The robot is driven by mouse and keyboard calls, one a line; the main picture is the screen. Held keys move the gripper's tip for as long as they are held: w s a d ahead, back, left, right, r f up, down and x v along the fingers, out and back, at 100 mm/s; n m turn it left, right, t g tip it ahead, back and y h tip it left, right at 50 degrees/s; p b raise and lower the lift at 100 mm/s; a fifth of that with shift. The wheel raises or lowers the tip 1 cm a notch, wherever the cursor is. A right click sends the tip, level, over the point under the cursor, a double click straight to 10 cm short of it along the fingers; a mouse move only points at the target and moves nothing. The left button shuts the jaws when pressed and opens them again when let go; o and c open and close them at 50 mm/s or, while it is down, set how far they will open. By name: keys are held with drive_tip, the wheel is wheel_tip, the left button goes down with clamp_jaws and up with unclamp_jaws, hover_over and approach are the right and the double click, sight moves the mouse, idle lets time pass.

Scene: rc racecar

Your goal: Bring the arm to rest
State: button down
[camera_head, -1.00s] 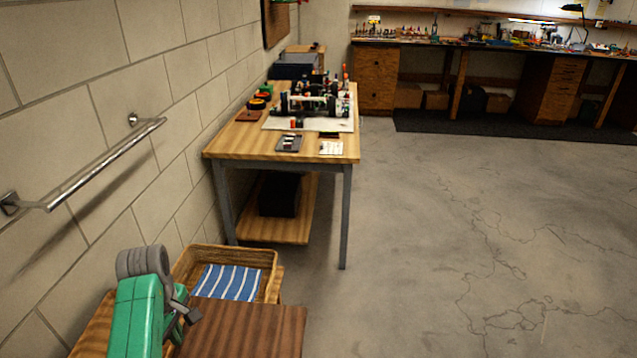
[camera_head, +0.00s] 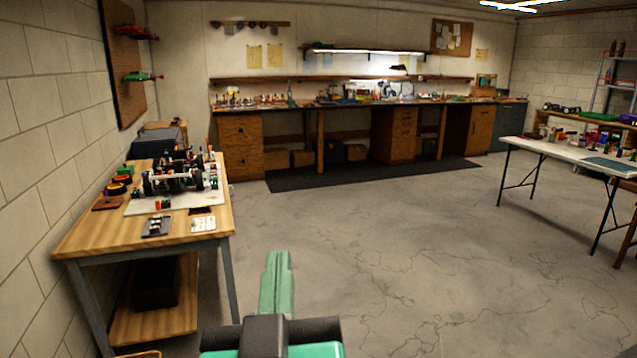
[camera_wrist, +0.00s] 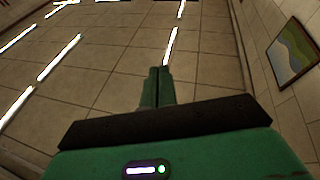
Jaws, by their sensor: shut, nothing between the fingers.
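My gripper (camera_wrist: 160,72) shows in the wrist view with its two green fingers side by side, shut and empty. They point up toward the tiled ceiling (camera_wrist: 100,65). In the head view my green and dark arm end (camera_head: 277,285) stands upright at the bottom centre, over the open floor. It is clear of the wooden workbench (camera_head: 100,235) at the left and touches nothing that I can see. The lower part of my arm is out of the picture.
An RC car (camera_head: 172,180) and small parts sit on the workbench. A white folding table (camera_head: 560,152) stands at the right. A long bench (camera_head: 350,107) runs along the back wall. The concrete floor (camera_head: 400,250) between them is free.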

drive_tip(key=s+d+r+m+t+h, duration=0.1)
drive_tip(key=s+d+r+t, duration=0.15)
drive_tip(key=s, duration=0.25)
drive_tip(key=s+d+r+m+t+h, duration=0.1)
drive_tip(key=s+d+r+m, duration=0.15)
drive_tip(key=s, duration=0.35)
wheel_tip(320, 180, up, 35)
drive_tip(key=w+n+p, duration=0.1)
drive_tip(key=p, duration=3.3)
drive_tip(key=shift+a+y, duration=0.4)
drive_tip(key=shift+a, duration=0.05)
